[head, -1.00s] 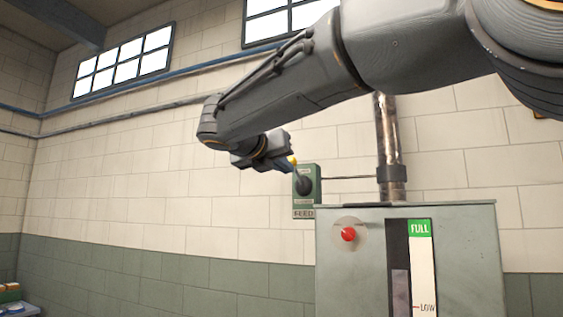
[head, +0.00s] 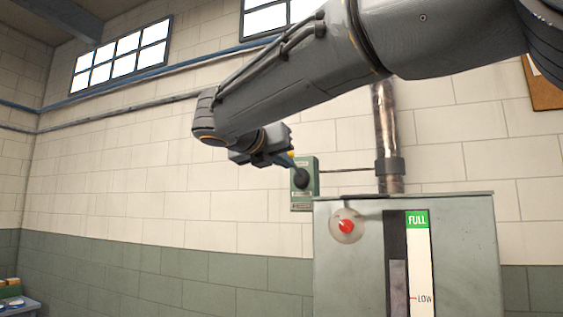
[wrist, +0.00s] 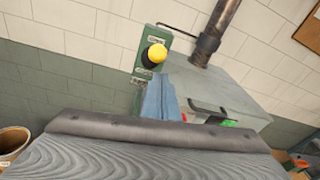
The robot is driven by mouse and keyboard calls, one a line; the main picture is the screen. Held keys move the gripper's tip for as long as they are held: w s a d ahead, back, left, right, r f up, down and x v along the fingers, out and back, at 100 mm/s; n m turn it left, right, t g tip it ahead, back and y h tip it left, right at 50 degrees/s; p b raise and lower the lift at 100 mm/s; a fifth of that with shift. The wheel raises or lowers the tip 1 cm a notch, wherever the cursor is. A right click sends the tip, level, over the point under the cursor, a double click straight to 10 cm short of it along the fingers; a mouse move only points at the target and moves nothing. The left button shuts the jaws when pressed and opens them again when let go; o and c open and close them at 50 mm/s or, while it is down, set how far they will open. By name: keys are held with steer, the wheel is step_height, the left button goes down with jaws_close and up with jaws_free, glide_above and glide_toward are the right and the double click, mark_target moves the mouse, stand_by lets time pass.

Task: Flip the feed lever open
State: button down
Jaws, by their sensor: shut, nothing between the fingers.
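The feed lever is on a small green box (head: 313,180) fixed to the tiled wall. It has a dark round hub (head: 301,179) and a yellow knob (head: 291,155) at the upper left. In the wrist view the yellow knob (wrist: 155,54) stands just beyond my fingers and hides part of the box (wrist: 143,74). My gripper (head: 288,161) is shut and empty, its blue fingertips close beside the knob. In the wrist view the shut fingers (wrist: 170,92) point toward the box, below the knob. I cannot tell whether they touch the lever.
A grey-green cabinet (head: 350,270) with a red button (head: 346,226) and a FULL/LOW gauge (head: 418,262) stands below and right of the lever. The wall left of the box is clear.

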steer(key=s+a+r+b, duration=0.2)
steer(key=s+a+r, duration=0.1)
steer(key=s+r, duration=0.2)
steer(key=shift+a+r, duration=0.4)
steer(key=shift+r, duration=0.35)
steer(key=shift+s, duration=0.1)
steer(key=w+d+f+m+g+y+b, duration=0.1)
steer(key=d+f+m+g, duration=0.25)
steer(key=f, duration=1.15)
steer(key=w+d+f+m+g+y+b, duration=0.15)
steer(key=f+m, duration=0.25)
steer(key=f, duration=1)
steer(key=w+d+f+m+g+y+b, duration=0.1)
steer(key=d+f+m+g+y, duration=0.2)
steer(key=f, duration=1.2)
steer(key=s+d+f+m+g+y+b, duration=0.1)
steer(key=s+d+f+m, duration=0.2)
steer(key=s+f+m, duration=0.4)
steer(key=s+d+f+m+g+b, duration=0.1)
steer(key=s+d+f+m, duration=0.3)
steer(key=f, duration=1)
steer(key=s+d+f+m+g+y+b, duration=0.1)
steer(key=s+d+f+m+g+b, duration=0.1)
steer(key=s+f+m, duration=0.7)
step_height(320, 180, down, 2)
steer(key=shift+s+d+f+m+g+y, duration=0.3)
steer(key=shift+d+m+g, duration=0.35)
steer(key=shift+m, duration=0.3)
